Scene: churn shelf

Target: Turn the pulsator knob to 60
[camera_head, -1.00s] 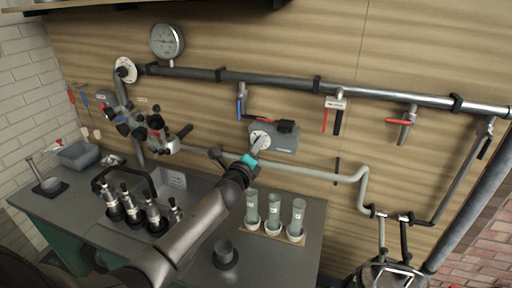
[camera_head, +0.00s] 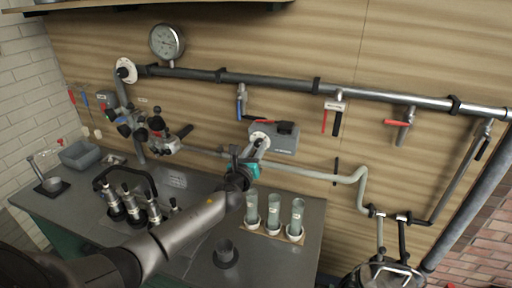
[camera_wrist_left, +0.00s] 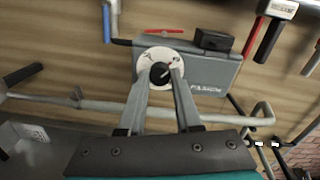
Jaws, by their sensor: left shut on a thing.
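The pulsator is a grey box (camera_head: 283,143) on the wooden wall below the long pipe, and its box also shows in the wrist view (camera_wrist_left: 205,73). On its left front is a round white dial (camera_wrist_left: 146,55) with a small dark knob (camera_wrist_left: 159,73) at its centre. My left gripper (camera_head: 259,141) reaches up to the dial, and its two fingers (camera_wrist_left: 160,71) are shut on the knob, one on each side. The fingers hide part of the dial's lower half, and I cannot read the scale numbers. My right gripper is not in view.
A red lever (camera_wrist_left: 165,31) and a black block (camera_wrist_left: 214,40) sit on top of the box. A pale pipe (camera_head: 315,173) runs just below it. A blue-handled valve (camera_head: 240,105) hangs above left.

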